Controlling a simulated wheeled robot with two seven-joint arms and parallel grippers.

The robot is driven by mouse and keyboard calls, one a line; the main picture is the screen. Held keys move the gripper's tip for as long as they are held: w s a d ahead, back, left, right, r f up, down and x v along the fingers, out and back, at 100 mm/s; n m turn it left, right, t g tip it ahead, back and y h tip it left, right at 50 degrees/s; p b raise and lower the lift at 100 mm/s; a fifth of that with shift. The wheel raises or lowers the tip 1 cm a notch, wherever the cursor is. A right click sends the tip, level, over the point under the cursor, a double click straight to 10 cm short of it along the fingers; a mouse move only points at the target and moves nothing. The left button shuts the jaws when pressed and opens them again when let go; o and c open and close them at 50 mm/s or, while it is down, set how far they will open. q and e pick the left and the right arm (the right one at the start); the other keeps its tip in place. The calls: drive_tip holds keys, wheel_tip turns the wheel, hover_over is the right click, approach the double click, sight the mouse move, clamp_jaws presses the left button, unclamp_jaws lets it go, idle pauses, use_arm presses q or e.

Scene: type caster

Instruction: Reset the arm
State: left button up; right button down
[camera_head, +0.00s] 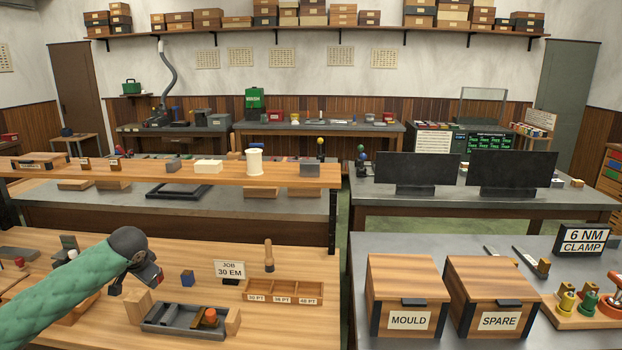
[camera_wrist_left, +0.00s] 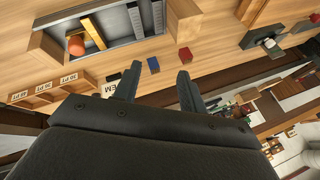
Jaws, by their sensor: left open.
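My left arm, in a green quilted sleeve, reaches in from the left in the head view. Its dark left gripper (camera_head: 150,277) is above the wooden workbench, left of a small blue block (camera_head: 187,278). In the left wrist view the two fingers (camera_wrist_left: 156,78) stand wide apart with nothing between them. The blue block (camera_wrist_left: 153,64) and a red block (camera_wrist_left: 184,54) lie on the bench beyond the fingertips. My right gripper is in neither view.
A grey tray (camera_head: 163,326) with an orange-topped piece (camera_head: 210,316) sits between wooden blocks near the gripper. MOULD (camera_head: 408,270) and SPARE (camera_head: 490,270) boxes stand on the right table.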

use_arm(q)
drive_tip(key=d+f+m+t, duration=0.1)
drive_tip(key=d+f+t, duration=0.25)
drive_tip(key=d, duration=0.65)
drive_tip(key=shift+g+h, duration=0.45)
drive_tip(key=shift+h, duration=0.15)
drive_tip(key=s+d+f, duration=0.2)
drive_tip(key=f, duration=0.1)
drive_tip(key=s+d+f, duration=0.2)
drive_tip(key=d+f, duration=0.1)
drive_tip(key=f, duration=0.1)
drive_tip(key=s+d+f, duration=0.2)
drive_tip(key=f, duration=0.1)
drive_tip(key=shift+s+d+f, duration=0.3)
drive_tip(key=shift+f, duration=0.05)
drive_tip(key=s+d+f+n+g, duration=0.1)
drive_tip(key=s+d+f, duration=0.3)
drive_tip(key=s+f, duration=0.6)
drive_tip(key=s+d+f+n+g+h, duration=0.1)
drive_tip(key=s+d+f+g, duration=0.2)
drive_tip(key=s+f, duration=0.6)
drive_tip(key=s+d+f+n+g+h, duration=0.1)
drive_tip(key=s+d+f, duration=0.4)
drive_tip(key=s, duration=1.7)
wheel_tip(320, 180, down, 6)
drive_tip(key=shift+s+d+r+n+g, duration=0.2)
drive_tip(key=shift+n+g, duration=0.4)
drive_tip(key=shift+g, duration=0.4)
